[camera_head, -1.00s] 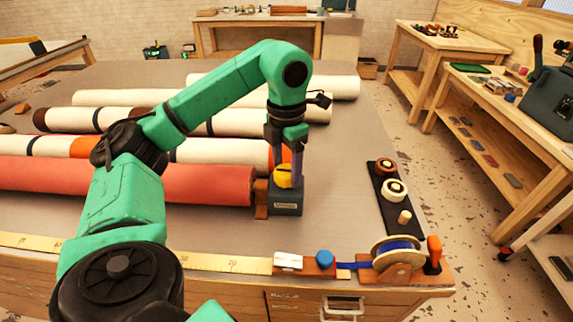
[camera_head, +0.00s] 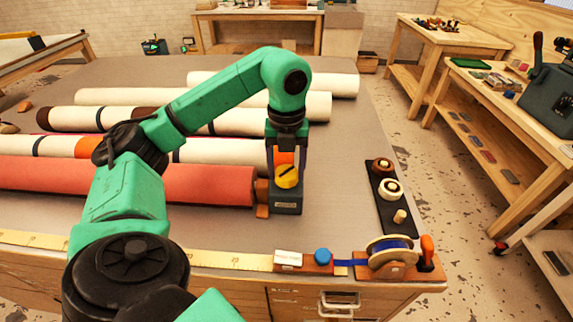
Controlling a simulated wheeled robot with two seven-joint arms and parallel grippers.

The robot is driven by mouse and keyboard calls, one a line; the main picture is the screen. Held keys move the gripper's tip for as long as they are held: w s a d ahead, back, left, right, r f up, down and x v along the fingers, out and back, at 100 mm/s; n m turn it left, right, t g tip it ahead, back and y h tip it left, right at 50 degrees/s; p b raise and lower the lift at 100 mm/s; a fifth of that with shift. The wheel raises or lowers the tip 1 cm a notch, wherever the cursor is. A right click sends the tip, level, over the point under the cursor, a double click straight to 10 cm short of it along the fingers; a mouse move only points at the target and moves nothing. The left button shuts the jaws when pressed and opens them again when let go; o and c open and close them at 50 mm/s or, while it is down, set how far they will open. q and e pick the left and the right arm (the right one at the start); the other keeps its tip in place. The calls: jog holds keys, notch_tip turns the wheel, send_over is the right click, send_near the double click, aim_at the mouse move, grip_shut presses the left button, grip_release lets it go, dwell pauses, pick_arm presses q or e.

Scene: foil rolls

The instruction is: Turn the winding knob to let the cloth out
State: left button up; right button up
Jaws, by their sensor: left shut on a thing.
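The yellow winding knob (camera_head: 288,179) sits on a dark grey-blue block (camera_head: 286,203) at the right end of the red cloth roll (camera_head: 150,182). A dark slanted mark shows on the knob's face. My left gripper (camera_head: 287,168) points down from above and is shut on the knob; its fingers partly hide the knob's upper part. The red cloth lies wound on its roll, and my left arm covers part of it. My right gripper is not in view.
Several pale rolls (camera_head: 245,105) lie behind the red one. A yellow measuring tape (camera_head: 225,260) runs along the table's front edge. A blue ribbon spool (camera_head: 390,249) and a dark tray of small spools (camera_head: 392,202) stand at the right. Bare table lies right of the block.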

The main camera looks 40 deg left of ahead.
pick_arm(q)
jog(key=n+p, duration=0.1)
jog(key=n, duration=0.3)
jog(key=shift+n, duration=0.3)
jog(key=n, duration=0.4)
jog(key=shift+n+p, duration=0.3)
jog(key=shift+p, duration=0.1)
jog(key=n, duration=0.3)
jog(key=shift+n+p, duration=0.3)
jog(key=n, duration=0.3)
jog(key=shift+n, duration=0.3)
jog(key=shift+r+n+p, duration=0.15)
jog(key=shift+n+p, duration=0.5)
jog(key=shift+n, duration=0.25)
jog(key=n+p, duration=0.3)
jog(key=p, duration=0.2)
jog(key=n+p, duration=0.2)
jog(key=p, duration=0.4)
jog(key=shift+d+r+n, duration=0.1)
jog(key=shift+r+n, duration=0.1)
jog(key=shift+n, duration=0.2)
jog(key=shift+f+n+p, duration=0.3)
jog(key=shift+n+p, duration=0.5)
jog(key=shift+p, duration=0.3)
